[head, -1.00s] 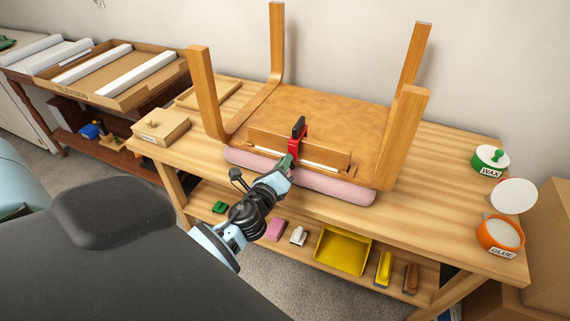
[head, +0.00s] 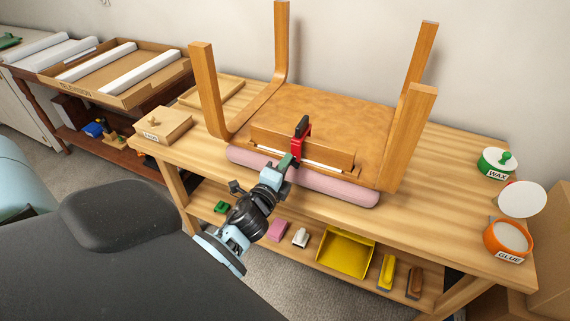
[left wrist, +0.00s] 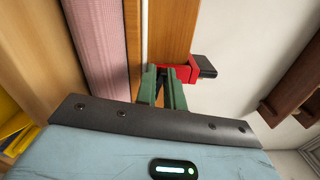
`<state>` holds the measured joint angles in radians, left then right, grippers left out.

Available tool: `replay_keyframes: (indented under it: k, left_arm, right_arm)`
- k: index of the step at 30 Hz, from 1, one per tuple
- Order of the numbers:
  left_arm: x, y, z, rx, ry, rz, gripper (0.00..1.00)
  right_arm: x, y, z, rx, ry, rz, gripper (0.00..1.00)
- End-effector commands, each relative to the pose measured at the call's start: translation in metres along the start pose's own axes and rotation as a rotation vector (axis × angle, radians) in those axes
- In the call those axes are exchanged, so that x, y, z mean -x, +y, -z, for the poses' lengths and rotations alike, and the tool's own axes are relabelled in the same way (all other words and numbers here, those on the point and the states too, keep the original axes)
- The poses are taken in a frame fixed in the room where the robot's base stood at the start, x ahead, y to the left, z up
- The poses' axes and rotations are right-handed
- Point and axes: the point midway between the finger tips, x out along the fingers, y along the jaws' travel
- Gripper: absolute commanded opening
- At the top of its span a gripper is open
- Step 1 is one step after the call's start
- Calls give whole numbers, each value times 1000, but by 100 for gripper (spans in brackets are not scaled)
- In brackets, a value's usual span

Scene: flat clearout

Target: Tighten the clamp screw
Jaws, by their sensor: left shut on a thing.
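The red clamp (head: 301,143) with a black upper end sits on the front rail (head: 270,138) of the upturned wooden chair or stool on the bench. In the left wrist view the red clamp (left wrist: 183,73) and its black end (left wrist: 204,67) show just beyond my fingertips. My left gripper (head: 289,161), with green fingers, reaches the clamp's lower front end. It is shut on the clamp screw, which is mostly hidden between the fingers; they also show in the left wrist view (left wrist: 162,72). My right gripper is not in view.
A pink roll (head: 335,188) lies along the bench front under the rail. Upright wooden legs (head: 207,95) flank the work. A wax tin (head: 497,163) and an orange glue pot (head: 507,240) stand at the right. A yellow tray (head: 345,250) is on the lower shelf.

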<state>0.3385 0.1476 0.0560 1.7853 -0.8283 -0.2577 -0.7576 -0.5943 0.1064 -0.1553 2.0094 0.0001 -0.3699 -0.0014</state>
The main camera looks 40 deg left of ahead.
Motion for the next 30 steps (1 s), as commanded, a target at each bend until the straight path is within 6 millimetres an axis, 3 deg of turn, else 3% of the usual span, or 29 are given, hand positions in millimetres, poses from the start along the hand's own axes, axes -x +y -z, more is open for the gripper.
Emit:
replay_keyframes:
  k: [17,18,21,30]
  left_arm:
    - [1,2,2,21,4,-2,0]
    - [1,2,2,21,4,-2,14]
    - [0,2,2,21,3,-2,27]
    - [1,1,1,20,1,-1,29]
  right_arm:
    - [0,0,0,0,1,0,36]
    - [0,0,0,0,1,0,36]
    - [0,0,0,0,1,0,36]
    - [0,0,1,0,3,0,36]
